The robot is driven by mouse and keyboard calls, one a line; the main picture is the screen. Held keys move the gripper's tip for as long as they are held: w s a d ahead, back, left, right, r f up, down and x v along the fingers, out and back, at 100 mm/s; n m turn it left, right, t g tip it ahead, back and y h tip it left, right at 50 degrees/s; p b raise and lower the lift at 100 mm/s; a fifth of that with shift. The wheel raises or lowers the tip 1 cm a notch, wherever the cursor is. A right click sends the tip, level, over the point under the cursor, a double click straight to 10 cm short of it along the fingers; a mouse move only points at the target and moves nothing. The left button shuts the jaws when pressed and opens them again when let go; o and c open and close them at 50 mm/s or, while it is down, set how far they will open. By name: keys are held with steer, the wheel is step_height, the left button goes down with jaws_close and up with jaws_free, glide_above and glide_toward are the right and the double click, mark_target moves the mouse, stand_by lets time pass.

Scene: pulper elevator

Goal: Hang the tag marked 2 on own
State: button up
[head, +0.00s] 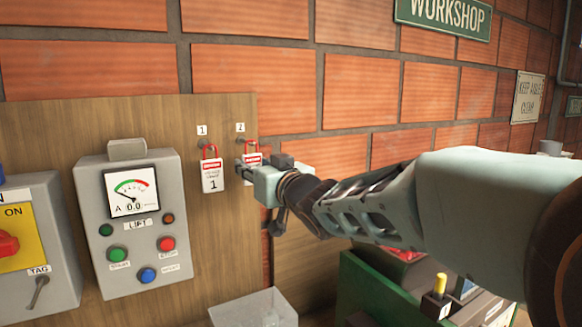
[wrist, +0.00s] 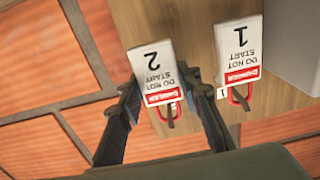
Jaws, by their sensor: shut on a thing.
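The tag marked 2 (wrist: 155,72) is a white card with a red band and a red loop. In the wrist view it sits upside down between the two dark fingers of my gripper (wrist: 158,82), which is shut on it. In the head view the tag (head: 252,159) is at the peg under the small label 2 (head: 241,127), partly hidden by my gripper (head: 243,169). I cannot tell whether its loop is around the peg. The tag marked 1 (head: 212,182) hangs by its red loop under the label 1; it also shows in the wrist view (wrist: 238,50).
A grey lift control box (head: 150,270) with a gauge and buttons is left of the tags. At far left is a switch box (head: 50,290) with a red knob and a peg labelled TAG (head: 38,292).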

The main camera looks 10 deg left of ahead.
stand_by(0.4)
steer(key=o, duration=1.1)
step_height(320, 180, up, 10)
